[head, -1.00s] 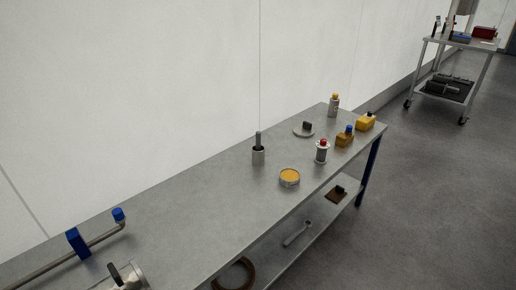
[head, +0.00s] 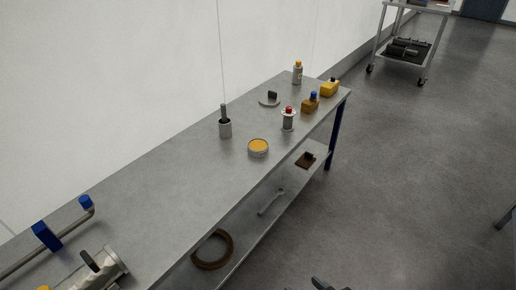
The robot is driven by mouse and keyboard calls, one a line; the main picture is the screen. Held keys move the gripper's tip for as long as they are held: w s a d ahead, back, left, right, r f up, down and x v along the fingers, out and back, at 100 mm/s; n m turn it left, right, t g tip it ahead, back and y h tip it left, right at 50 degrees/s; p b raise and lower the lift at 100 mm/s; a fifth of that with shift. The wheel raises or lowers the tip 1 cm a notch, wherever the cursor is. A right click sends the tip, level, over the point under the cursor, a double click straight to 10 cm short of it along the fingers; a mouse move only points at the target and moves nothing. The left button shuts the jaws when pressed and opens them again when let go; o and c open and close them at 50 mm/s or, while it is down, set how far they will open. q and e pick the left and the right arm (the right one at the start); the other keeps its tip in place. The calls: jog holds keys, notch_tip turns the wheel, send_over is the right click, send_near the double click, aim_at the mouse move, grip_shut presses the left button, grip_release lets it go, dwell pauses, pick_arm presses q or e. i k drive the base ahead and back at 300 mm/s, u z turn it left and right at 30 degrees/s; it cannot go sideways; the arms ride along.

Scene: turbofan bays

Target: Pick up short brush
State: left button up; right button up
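A slim dark handle (head: 224,110) stands upright in a grey metal cup (head: 225,130) on the workbench. It may be the short brush, but its lower end is hidden in the cup, so I cannot tell. A dark shape at the bottom edge of the head view looks like the tip of my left gripper (head: 328,284). It is mostly cut off by the frame, well apart from the cup, and I cannot tell whether it is open. My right gripper is not clearly seen.
The long grey workbench (head: 160,185) holds an orange-topped round tin (head: 258,147), a red-capped spool-like container (head: 288,119), several bottles at the far end and a pipe (head: 65,235) at near left. Its lower shelf holds a brown ring (head: 212,250). Floor right is largely clear; a cart (head: 405,50) stands beyond.

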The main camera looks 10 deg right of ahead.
aim_at(224, 109)
jog(key=z, duration=0.45)
jog(key=i, duration=0.4)
jog(key=z, duration=0.9)
jog(key=i, duration=0.8)
jog(key=u, duration=0.15)
